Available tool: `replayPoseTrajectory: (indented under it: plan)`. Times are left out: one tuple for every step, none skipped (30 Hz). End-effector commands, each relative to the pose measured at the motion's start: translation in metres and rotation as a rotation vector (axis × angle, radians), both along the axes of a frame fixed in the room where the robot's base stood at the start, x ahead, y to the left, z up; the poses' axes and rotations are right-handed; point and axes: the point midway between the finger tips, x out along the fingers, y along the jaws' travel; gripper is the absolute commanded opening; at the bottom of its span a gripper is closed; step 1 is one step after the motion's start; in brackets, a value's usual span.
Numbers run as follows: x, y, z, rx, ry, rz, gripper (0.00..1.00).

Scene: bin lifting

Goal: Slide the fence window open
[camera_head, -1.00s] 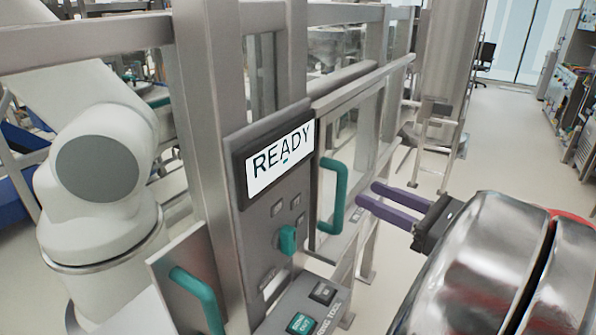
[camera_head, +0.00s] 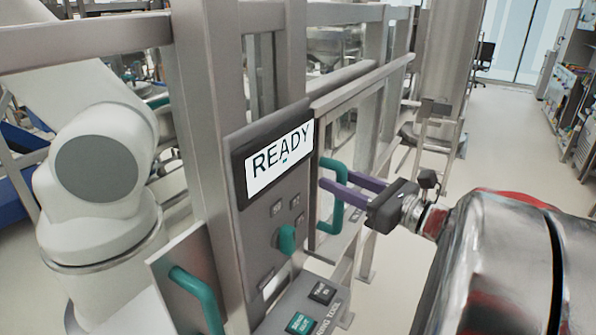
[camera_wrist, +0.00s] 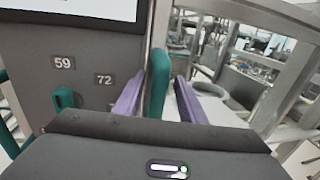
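The fence window (camera_head: 368,125) is a clear pane in a grey metal frame, right of the READY panel. Its teal handle (camera_head: 327,208) is an upright bar on the window's near edge. My gripper (camera_head: 337,182) has two purple fingers, which reach to the handle from the right. In the wrist view, the handle (camera_wrist: 158,85) stands upright between the two spread fingers (camera_wrist: 160,97), with a gap showing on the right side. The left finger is close to the handle; I cannot tell if it touches. The lower part of the handle is hidden by my gripper body in the wrist view.
The control panel (camera_head: 262,225) with a READY screen (camera_head: 280,158) and a teal knob (camera_head: 287,239) is just left of the handle. A second teal handle (camera_head: 197,297) is at lower left. A white robot arm (camera_head: 95,175) stands behind the fence. The floor at right is clear.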

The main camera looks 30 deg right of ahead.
Motion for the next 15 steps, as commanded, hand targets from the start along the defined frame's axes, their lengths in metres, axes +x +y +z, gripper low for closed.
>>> replayPoseTrajectory:
  plan:
    - [0.0007,0.0004,0.0,0.0,0.0,0.0,0.37]
    - [0.0008,0.0004,0.0,0.0,0.0,0.0,0.37]
    - [0.0009,0.0003,0.0,0.0,0.0,0.0,0.37]
    - [0.0008,0.0003,0.0,0.0,0.0,0.0,0.37]
    - [0.0008,0.0003,0.0,0.0,0.0,0.0,0.37]
    - [0.0007,0.0002,0.0,0.0,0.0,0.0,0.37]
    - [0.0007,0.0002,0.0,0.0,0.0,0.0,0.37]
    - [0.0006,0.0002,0.0,0.0,0.0,0.0,0.37]
    - [0.0006,0.0002,0.0,0.0,0.0,0.0,0.34]
    - [0.0006,0.0001,0.0,0.0,0.0,0.0,0.32]
    - [0.0005,0.0002,0.0,0.0,0.0,0.0,0.3]
    - [0.0005,0.0001,0.0,0.0,0.0,0.0,0.27]
    - [0.0005,0.0002,0.0,0.001,0.0,0.0,0.25]
    - [0.0005,0.0002,0.0,0.001,0.0,0.0,0.23]
    - [0.0005,0.0002,0.0,0.001,0.0,0.0,0.2]
